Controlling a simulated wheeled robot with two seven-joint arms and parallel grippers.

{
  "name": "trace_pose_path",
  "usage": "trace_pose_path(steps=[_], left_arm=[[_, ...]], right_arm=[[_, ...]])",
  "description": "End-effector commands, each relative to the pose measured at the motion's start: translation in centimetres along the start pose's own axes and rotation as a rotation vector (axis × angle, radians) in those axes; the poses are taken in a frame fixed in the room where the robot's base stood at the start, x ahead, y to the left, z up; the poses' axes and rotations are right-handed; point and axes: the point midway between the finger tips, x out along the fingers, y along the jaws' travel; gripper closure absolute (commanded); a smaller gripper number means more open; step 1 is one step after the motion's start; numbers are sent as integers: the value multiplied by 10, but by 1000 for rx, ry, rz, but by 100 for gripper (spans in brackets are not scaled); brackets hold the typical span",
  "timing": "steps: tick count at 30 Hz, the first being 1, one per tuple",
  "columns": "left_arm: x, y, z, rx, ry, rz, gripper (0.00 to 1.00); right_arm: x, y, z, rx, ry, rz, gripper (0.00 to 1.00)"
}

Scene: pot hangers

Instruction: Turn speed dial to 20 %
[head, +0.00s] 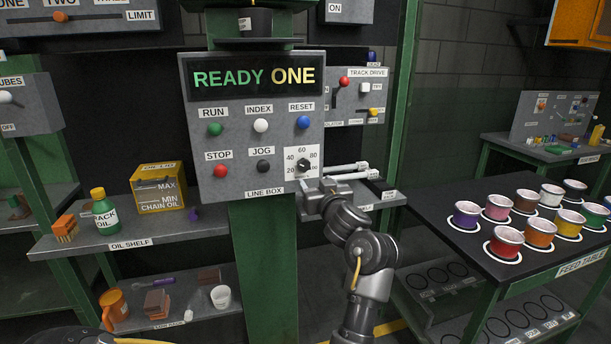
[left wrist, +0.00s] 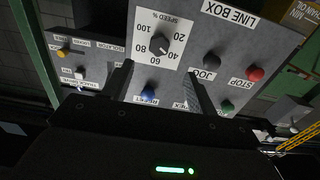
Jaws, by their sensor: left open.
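The speed dial (head: 303,166) is a dark round knob on a white scale plate at the lower right of the grey line box (head: 235,184). In the left wrist view the dial (left wrist: 160,46) appears upside down, and its small pale mark seems to point near 40. My left gripper (head: 312,188) is just below the dial in the head view. In the left wrist view its open fingers (left wrist: 160,78) have the dial beyond and between their tips, with nothing held. The gap to the dial is hard to judge. My right gripper is not in view.
The JOG button (head: 263,166) is just left of the dial, and the blue RESET button (head: 303,122) is above it. The oil shelf (head: 130,236) is on the left. The feed table (head: 495,194) with several coloured pots is on the right.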

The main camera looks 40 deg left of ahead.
Motion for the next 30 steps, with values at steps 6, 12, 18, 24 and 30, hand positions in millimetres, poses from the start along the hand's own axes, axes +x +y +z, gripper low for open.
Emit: trace_pose_path(steps=[6, 12, 18, 24, 30], left_arm=[[19, 0, -1, 6, 2, -1, 42], [57, -1, -1, 6, 2, -2, 42], [90, 0, -1, 6, 1, 0, 42], [106, 1, 0, 4, 2, 2, 42], [108, 1, 0, 3, 2, 2, 42]], right_arm=[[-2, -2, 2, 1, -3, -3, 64], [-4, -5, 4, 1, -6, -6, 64], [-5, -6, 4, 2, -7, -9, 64], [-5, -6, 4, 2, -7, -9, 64], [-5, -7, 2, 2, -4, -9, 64]])
